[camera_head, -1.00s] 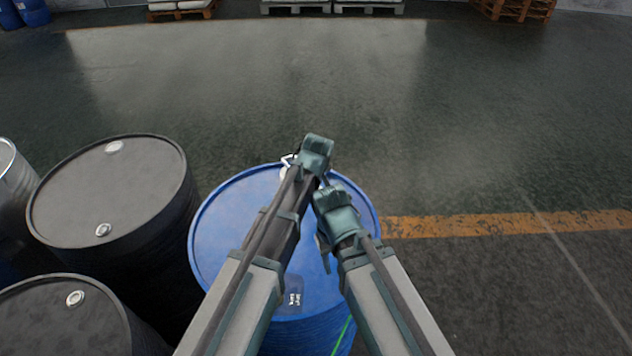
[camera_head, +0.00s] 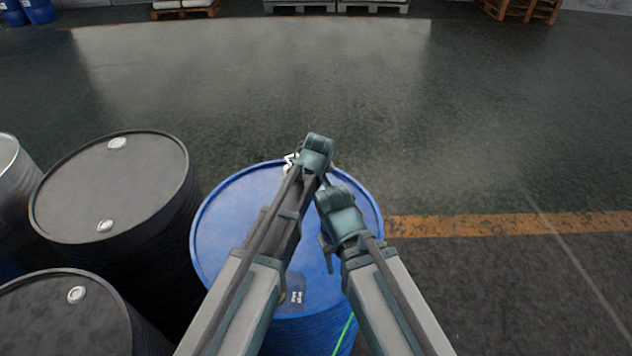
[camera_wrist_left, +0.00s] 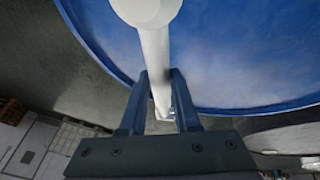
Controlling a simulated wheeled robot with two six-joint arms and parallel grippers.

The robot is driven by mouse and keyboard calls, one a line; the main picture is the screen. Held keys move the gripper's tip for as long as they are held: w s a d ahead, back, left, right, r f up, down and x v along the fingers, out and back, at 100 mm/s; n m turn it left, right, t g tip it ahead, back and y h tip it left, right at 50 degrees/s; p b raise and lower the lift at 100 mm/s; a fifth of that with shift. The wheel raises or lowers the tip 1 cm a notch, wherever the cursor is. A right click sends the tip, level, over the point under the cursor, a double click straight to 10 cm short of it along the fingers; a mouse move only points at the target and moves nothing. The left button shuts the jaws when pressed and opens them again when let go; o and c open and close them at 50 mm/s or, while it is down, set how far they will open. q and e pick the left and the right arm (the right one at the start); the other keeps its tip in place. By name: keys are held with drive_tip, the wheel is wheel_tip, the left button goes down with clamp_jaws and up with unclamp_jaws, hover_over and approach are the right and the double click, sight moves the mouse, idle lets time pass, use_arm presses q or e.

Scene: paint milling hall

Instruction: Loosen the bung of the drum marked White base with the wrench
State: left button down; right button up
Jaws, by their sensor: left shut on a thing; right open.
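A blue drum (camera_head: 230,225) stands upright below both my arms. A white wrench (camera_head: 290,160) shows partly at the drum's far rim beside my left wrist. In the left wrist view, my left gripper (camera_wrist_left: 157,80) is shut on the wrench's white shaft (camera_wrist_left: 155,50), with its round end over the blue lid. I cannot tell whether it touches a bung; the bung is hidden. My right gripper (camera_head: 327,252) is open over the lid's right part, its fingers mostly hidden.
Black drums (camera_head: 110,190) (camera_head: 60,320) with pale bungs stand to the left, and a metallic drum (camera_head: 12,185) at the far left edge. Pallets (camera_head: 185,10) and blue drums (camera_head: 38,10) are far back. The floor beyond and to the right, with an orange line (camera_head: 500,224), is clear.

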use_arm(q)
drive_tip(key=shift+f, duration=0.15)
use_arm(e)
drive_tip(key=shift+f, duration=0.2)
use_arm(q)
drive_tip(key=shift+f+b, duration=0.5)
drive_tip(key=shift+b, duration=0.15)
use_arm(e)
drive_tip(key=shift+f, duration=0.45)
use_arm(q)
drive_tip(key=shift+f+b, duration=1.15)
use_arm(e)
drive_tip(key=shift+f, duration=1.15)
